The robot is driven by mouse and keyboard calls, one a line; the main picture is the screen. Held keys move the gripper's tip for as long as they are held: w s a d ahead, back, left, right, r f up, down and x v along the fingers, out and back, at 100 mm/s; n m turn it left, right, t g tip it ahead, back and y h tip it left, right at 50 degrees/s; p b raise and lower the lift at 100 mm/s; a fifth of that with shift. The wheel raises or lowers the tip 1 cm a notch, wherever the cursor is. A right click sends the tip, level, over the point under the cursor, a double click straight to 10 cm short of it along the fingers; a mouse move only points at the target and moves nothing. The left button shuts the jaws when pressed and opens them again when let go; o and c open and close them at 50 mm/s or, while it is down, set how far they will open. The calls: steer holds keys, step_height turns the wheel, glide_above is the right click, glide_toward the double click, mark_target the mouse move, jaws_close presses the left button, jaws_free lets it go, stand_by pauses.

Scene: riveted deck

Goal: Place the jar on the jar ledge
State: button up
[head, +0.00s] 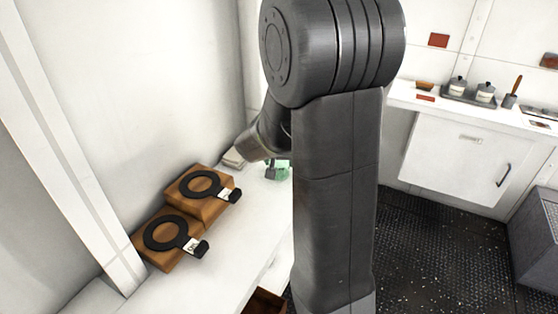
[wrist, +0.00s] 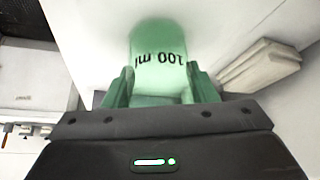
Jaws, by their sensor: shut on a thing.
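The jar (wrist: 160,52) is pale green and translucent, with "100 ml" upside down on it in the wrist view. My gripper (wrist: 160,88) is shut on it, with one finger on each side. In the head view, a small green patch (head: 284,168) beside my arm appears to be the jar, mostly hidden behind my arm, over the white counter. I cannot tell whether its base touches the surface. No ledge is clearly marked as the jar ledge. A pale layered block (wrist: 258,66) stands just right of the jar in the wrist view; it also shows in the head view (head: 233,158).
Two wooden blocks with black rings (head: 200,184) (head: 165,233) and tagged clips stand on the white counter (head: 229,258) by the left wall. A far counter holds a tray (head: 470,97) with two lidded pots.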

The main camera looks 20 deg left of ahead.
steer(key=shift+f, duration=0.15)
steer(key=o, duration=1)
